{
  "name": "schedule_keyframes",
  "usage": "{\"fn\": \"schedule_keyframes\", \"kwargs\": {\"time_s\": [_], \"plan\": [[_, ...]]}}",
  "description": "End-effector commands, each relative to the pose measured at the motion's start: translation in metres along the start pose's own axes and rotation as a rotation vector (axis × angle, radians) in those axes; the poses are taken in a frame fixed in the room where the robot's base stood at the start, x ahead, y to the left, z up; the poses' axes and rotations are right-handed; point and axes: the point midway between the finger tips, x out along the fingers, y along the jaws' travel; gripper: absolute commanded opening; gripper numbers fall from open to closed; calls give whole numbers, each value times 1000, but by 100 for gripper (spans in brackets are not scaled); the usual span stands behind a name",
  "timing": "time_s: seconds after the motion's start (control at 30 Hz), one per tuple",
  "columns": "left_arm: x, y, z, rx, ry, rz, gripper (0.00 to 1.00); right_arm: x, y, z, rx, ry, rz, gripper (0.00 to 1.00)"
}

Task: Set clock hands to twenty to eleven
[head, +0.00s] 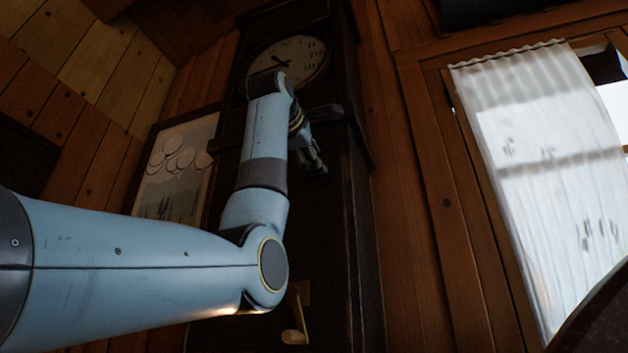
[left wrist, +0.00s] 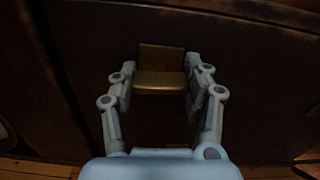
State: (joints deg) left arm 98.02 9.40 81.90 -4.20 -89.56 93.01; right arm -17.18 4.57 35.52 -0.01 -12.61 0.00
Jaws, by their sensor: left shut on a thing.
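The clock's pale round face (head: 290,62) is at the top of a tall dark case in the head view. Its dark hands (head: 282,63) show near the middle, too small to read surely, and my arm covers the face's lower left. My left gripper (head: 318,140) is in front of the case below the face. The head view does not clearly show the piece between the fingers. My right gripper is not in view.
A brass handle (head: 295,322) shows low on the case, beside my arm's elbow. A framed picture (head: 178,165) hangs left of the case. A window with a white curtain (head: 540,150) is at the right. My left arm crosses the lower left.

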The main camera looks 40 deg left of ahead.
Motion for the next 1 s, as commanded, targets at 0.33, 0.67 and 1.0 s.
{"fn": "schedule_keyframes", "kwargs": {"time_s": [0.33, 0.67, 1.0], "plan": [[1, -2, 0, -288, 1, -3, 16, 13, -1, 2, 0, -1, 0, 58], [1, -2, 0, -449, 1, -5, 16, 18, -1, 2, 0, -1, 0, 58], [1, -2, 0, -494, 2, -6, 16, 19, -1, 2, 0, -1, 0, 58]]}}
